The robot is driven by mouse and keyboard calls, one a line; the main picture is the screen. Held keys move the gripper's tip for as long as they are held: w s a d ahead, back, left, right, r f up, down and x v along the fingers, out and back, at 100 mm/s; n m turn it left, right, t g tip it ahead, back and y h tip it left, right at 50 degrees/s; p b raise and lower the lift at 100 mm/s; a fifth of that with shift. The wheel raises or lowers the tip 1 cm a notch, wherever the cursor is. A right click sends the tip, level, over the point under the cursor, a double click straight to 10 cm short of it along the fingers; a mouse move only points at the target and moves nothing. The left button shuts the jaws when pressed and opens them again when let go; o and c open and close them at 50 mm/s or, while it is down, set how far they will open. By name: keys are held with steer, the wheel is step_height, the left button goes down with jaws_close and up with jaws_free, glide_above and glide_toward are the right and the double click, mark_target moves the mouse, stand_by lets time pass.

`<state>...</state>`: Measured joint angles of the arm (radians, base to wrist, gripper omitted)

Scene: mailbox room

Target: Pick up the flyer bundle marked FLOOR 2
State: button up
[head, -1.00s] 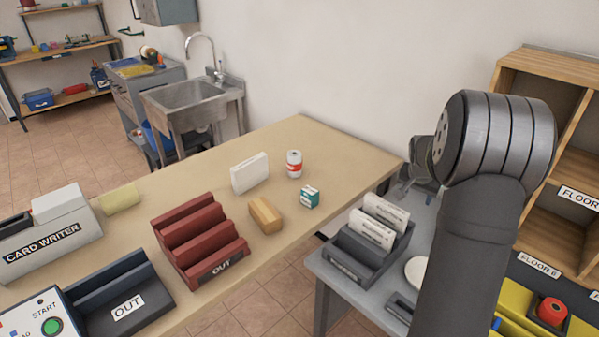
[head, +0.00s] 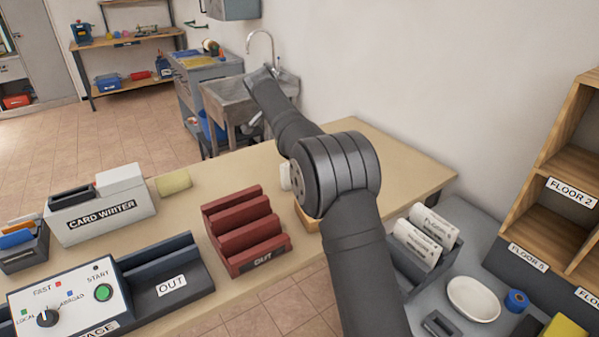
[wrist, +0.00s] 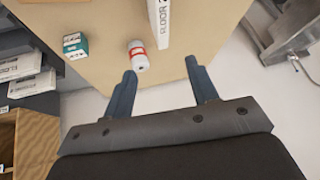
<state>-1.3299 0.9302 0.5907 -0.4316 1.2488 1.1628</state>
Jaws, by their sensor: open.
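A white flyer bundle (wrist: 160,20) stands at the top edge of the wrist view, marked FLOOR; the mark's last character is cut off or unclear. In the head view only a white sliver (head: 285,177) of it shows on the tan table, beside my arm, which hides the rest. My gripper (wrist: 160,68) is open, its two dark fingers apart with nothing between them. The bundle lies beyond the fingertips, apart from them. In the head view my arm reaches over the table towards the sink; the fingers cannot be made out there.
A white and red can (wrist: 138,55) is close to the left fingertip in the wrist view. A teal and white box (wrist: 75,45) is further left. A dark red OUT rack (head: 245,232) stands left of my arm. A grey rack with white bundles (head: 425,240) stands right.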

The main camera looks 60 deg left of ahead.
steer(key=shift+s+a+x, duration=0.15)
steer(key=shift+x, duration=4.15)
steer(key=shift+s+a+x, duration=0.1)
steer(key=shift+x, duration=4.25)
jaws_close()
